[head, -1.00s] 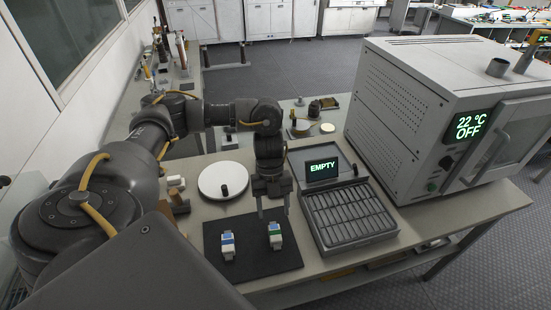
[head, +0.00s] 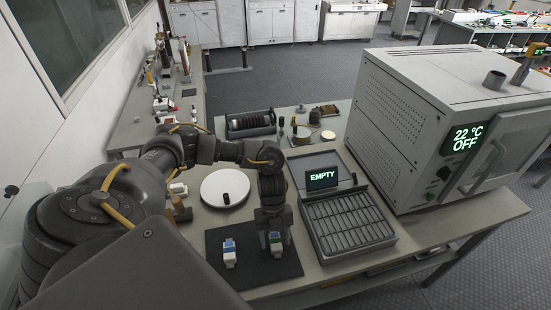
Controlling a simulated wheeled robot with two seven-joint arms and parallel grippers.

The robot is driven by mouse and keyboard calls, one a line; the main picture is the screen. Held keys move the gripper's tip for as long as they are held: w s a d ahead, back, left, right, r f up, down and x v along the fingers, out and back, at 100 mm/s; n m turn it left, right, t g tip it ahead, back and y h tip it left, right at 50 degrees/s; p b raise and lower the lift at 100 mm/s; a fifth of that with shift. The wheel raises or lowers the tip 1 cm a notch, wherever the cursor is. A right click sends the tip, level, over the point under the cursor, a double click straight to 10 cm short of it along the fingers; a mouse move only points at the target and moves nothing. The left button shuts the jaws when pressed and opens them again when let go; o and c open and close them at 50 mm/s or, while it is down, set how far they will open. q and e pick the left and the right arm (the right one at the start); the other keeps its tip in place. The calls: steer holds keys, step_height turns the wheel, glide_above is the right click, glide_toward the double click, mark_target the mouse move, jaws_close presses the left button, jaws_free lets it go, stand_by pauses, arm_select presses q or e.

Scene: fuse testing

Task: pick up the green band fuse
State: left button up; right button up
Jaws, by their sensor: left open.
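The green band fuse (head: 276,248), a small white block with a green band, stands on the right part of a dark mat (head: 252,276). My left gripper (head: 274,240) points down right at this fuse, its open fingers around the fuse's upper part. The fingers partly hide the fuse, and I cannot tell whether they touch it. A similar white fuse with a blue band (head: 229,254) stands on the left part of the mat. My right gripper is not in view.
A tray with slots (head: 349,222) and a screen reading EMPTY (head: 321,179) lies right of the mat. A grey oven (head: 410,120) reading 22 °C OFF stands further right. A round white plate (head: 211,187) with a dark knob lies behind the mat.

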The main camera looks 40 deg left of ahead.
mark_target(276, 241)
arm_select(q)
steer(key=c, duration=1.1)
steer(key=shift+c, duration=0.2)
steer(key=shift+w+r+b, duration=0.1)
steer(key=shift+r+b, duration=0.3)
steer(key=shift+r, duration=0.05)
steer(key=b+v, duration=0.1)
steer(key=v, duration=0.2)
steer(key=shift+d+b, duration=0.15)
steer(key=shift+b, duration=0.25)
steer(key=w+a+r+b, duration=0.2)
steer(key=w+a+r, duration=0.7)
steer(key=shift+w+r, duration=0.2)
